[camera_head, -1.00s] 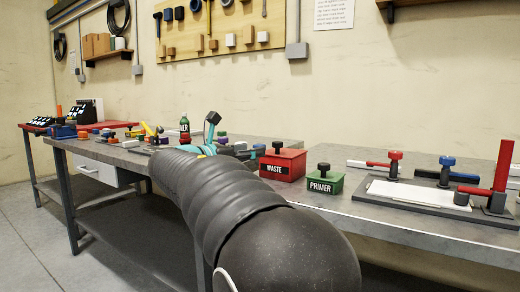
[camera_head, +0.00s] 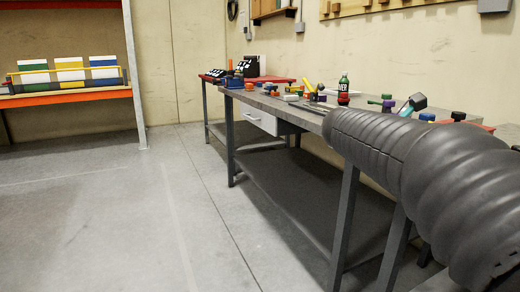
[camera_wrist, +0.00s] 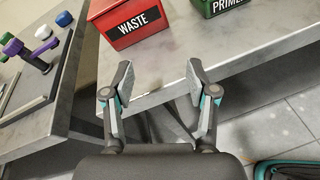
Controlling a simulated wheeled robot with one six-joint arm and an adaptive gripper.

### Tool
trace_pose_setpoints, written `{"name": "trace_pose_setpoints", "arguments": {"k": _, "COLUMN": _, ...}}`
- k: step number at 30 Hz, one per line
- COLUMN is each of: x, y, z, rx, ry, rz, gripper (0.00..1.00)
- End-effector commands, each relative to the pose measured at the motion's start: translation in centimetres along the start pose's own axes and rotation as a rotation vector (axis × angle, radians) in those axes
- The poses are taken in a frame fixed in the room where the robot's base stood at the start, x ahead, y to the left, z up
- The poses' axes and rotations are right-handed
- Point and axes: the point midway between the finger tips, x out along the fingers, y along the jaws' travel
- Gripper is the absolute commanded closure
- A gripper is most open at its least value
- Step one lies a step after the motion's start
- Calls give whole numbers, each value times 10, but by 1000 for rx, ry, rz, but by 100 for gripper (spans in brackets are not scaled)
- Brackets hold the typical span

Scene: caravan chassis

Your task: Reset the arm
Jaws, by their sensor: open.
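My gripper (camera_wrist: 160,84) is open and empty in the wrist view. Its two fingers stand apart beside the bench's front edge, with bench top and floor showing between and below them. My black-sleeved arm reaches in from the right in the head view and lies across the workbench (camera_head: 311,118). It hides much of the bench's right part. Whether any of my gripper shows past the arm there, I cannot tell.
The red WASTE box (camera_wrist: 130,20) and green PRIMER box (camera_wrist: 222,6) stand on the bench just beyond my fingers. A shelf rack (camera_head: 60,102) stands at the left. The floor (camera_head: 110,210) between is clear.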

Motion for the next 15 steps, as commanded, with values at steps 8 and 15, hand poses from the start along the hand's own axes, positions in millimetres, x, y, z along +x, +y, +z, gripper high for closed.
{"name": "trace_pose_setpoints", "arguments": {"k": 8, "x": -53, "y": -113, "z": -95, "rx": 607, "ry": 475, "rz": -157, "gripper": 42}}
{"name": "trace_pose_setpoints", "arguments": {"k": 15, "x": -121, "y": -193, "z": -175, "rx": 1138, "ry": 809, "rz": -477, "gripper": 42}}
